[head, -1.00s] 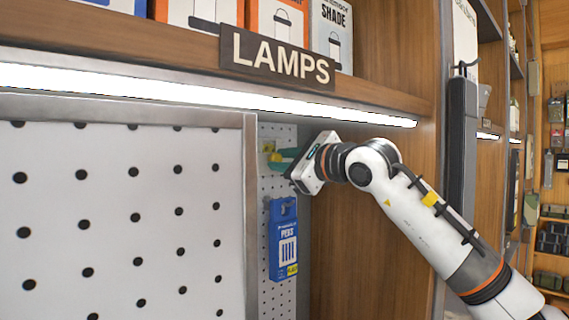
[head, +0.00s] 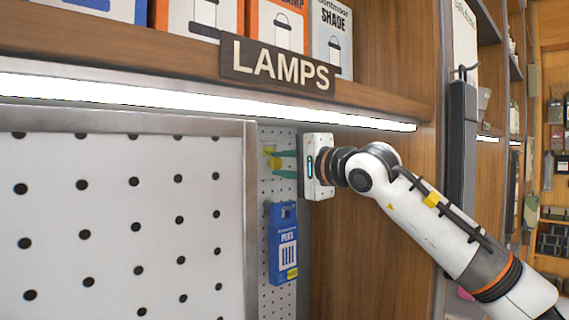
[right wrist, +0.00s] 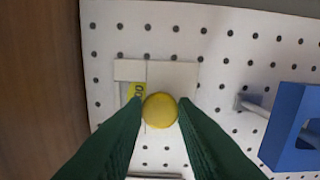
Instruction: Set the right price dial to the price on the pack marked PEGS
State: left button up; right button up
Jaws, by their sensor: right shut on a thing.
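The blue pack marked PEGS (head: 283,222) hangs on the pegboard in the head view, with a small yellow price tag (head: 292,273) too small to read. Its blue top also shows in the right wrist view (right wrist: 288,122). The price dial has a round yellow knob (right wrist: 160,110) on a white plate (right wrist: 183,72). A yellow strip with digits (right wrist: 136,91) shows beside the knob, partly hidden. My right gripper (head: 277,162) is shut on the knob, its green fingers on either side. My left gripper is out of view.
A large white perforated panel in a grey frame (head: 250,215) stands left of the pack. A shelf with a LAMPS sign (head: 277,64) and light strip is above my gripper. A wooden wall (head: 350,250) is close on the right. A peg hook (right wrist: 250,103) sticks out beside the knob.

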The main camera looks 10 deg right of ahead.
jog(key=shift+f+n, duration=0.1)
jog(key=shift+n, duration=0.5)
jog(key=o, duration=1)
jog(key=b+v, duration=0.4)
jog(key=v, duration=0.8)
